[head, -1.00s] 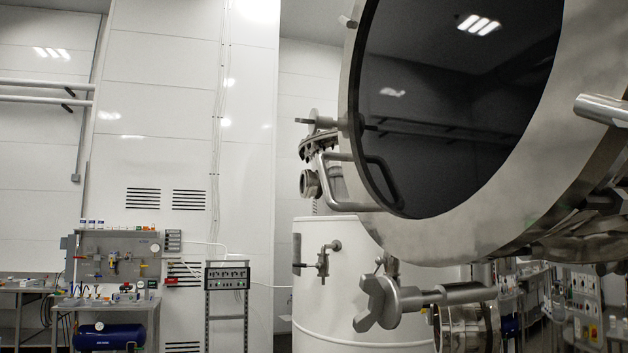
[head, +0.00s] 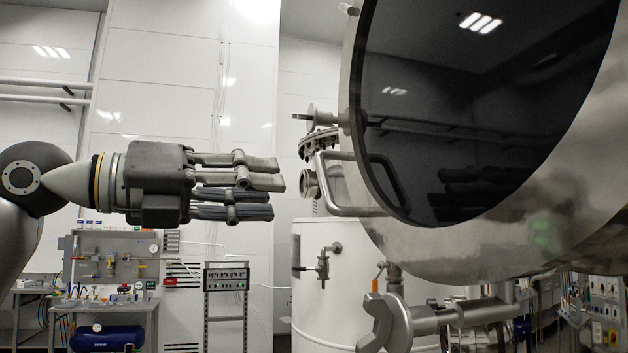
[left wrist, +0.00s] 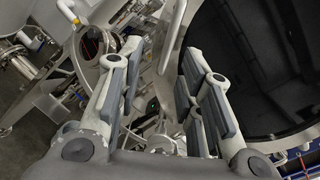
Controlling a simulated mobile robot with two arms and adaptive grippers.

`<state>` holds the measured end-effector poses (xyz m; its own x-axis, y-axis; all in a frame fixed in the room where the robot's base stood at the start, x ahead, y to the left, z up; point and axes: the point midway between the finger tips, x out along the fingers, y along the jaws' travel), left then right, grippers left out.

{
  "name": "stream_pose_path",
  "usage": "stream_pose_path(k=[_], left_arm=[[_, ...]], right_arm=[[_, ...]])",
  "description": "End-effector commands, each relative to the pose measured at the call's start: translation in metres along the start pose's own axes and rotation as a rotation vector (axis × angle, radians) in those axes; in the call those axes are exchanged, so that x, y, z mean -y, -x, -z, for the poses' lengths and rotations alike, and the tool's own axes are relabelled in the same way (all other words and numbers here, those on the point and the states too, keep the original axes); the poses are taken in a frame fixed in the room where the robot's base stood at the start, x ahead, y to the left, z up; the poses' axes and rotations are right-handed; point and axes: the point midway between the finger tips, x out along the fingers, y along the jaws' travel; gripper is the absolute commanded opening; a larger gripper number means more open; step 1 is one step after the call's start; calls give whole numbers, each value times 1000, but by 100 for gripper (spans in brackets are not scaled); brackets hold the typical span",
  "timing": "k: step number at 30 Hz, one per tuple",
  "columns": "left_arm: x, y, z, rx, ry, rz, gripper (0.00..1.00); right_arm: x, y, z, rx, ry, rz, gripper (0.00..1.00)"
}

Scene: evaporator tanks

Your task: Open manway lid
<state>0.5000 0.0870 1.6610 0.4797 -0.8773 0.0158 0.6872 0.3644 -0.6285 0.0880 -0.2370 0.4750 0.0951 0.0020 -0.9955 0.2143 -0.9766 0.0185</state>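The manway lid is a big round steel piece with a dark glass centre (head: 480,110), filling the right of the head view. A bent steel bar handle (head: 330,208) stands out from its left edge. The lid's dark glass and pale rim also show at the right of the left wrist view (left wrist: 262,60). My left gripper (head: 278,192) points right, left of the handle, with a small gap in the picture and nothing held. In the left wrist view its fingers (left wrist: 163,62) stand apart and empty. My right gripper is not in view.
A large steel clamp or wing nut (head: 390,322) on a thick rod sits below the lid. A white tank (head: 312,300) stands behind it. A workbench (head: 110,308) and a control box on a stand (head: 227,278) are farther back at the left.

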Motion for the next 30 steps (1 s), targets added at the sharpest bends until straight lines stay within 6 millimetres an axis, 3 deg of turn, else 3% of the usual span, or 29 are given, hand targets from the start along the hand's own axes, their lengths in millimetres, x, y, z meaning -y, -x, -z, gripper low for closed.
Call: stream_pose_path(k=[3,8,21,30], left_arm=[[18,10,-1,16,-66,-43,34],[23,7,-3,20,-84,-59,34],[20,-69,-6,18,-82,-56,34],[17,-94,-5,21,-82,-55,34]], right_arm=[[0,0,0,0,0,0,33],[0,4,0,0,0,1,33],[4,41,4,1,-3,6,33],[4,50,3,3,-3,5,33]])
